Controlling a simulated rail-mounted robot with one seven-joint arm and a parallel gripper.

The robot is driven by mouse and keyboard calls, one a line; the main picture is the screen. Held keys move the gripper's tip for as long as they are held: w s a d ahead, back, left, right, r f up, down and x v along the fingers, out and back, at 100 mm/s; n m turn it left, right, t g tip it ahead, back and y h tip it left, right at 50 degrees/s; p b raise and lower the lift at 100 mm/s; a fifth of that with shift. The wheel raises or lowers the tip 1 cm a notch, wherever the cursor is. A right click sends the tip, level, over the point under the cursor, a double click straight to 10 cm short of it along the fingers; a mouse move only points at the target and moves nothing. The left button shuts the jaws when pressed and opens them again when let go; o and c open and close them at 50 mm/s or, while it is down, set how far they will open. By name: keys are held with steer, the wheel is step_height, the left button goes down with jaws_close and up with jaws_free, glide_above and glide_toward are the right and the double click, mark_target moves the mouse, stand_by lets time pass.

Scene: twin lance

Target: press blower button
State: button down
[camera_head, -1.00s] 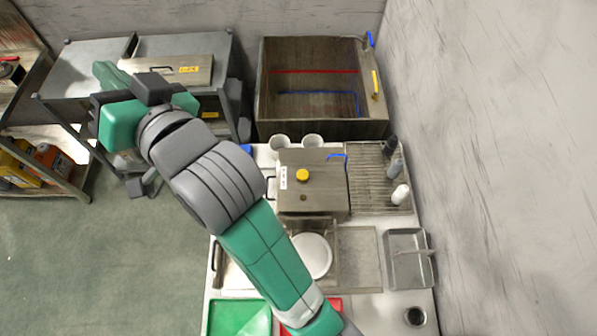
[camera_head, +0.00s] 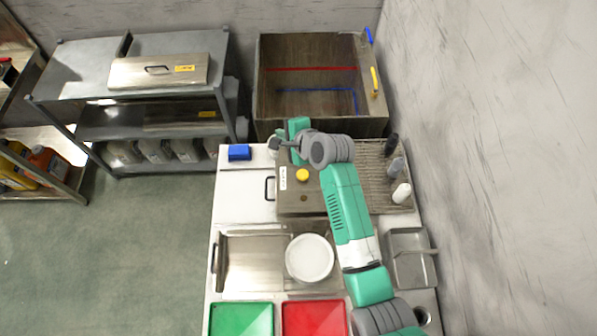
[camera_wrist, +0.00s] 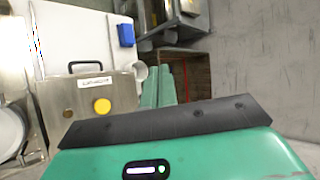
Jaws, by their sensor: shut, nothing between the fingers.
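A round yellow button (camera_head: 302,175) sits on the metal box (camera_head: 312,205) with a white label, in the middle of the counter. A smaller dark brown knob (camera_head: 304,198) is in front of it. In the wrist view the yellow button (camera_wrist: 102,105) shows clearly on the box's face, left of centre. I cannot read the label to tell which is the blower button. My gripper (camera_head: 274,146) is shut and empty, over the box's back left corner, behind and left of the yellow button and apart from it. My arm hides the box's right part.
A deep sink (camera_head: 320,125) stands behind the box. A blue block (camera_head: 239,152) lies at back left. Bottles (camera_head: 401,193) stand on the ribbed drainer at right, near the wall. White plates (camera_head: 309,258) and green and red trays (camera_head: 241,318) lie in front.

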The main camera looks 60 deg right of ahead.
steer(key=s+d+f+m+g, duration=0.1)
steer(key=s+f+m, duration=0.3)
steer(key=f, duration=0.5)
steer(key=shift+s+d+f+y, duration=0.2)
steer(key=shift+s+d+y, duration=0.3)
steer(key=shift+s, duration=0.5)
steer(key=shift+d+f, duration=0.1)
steer(key=b, duration=0.8)
glide_above(306, 176)
step_height(306, 176, down, 8)
steer(key=shift+r, duration=0.1)
steer(key=shift+f+b, duration=0.3)
steer(key=shift+f, duration=0.1)
steer(key=shift+f, duration=0.4)
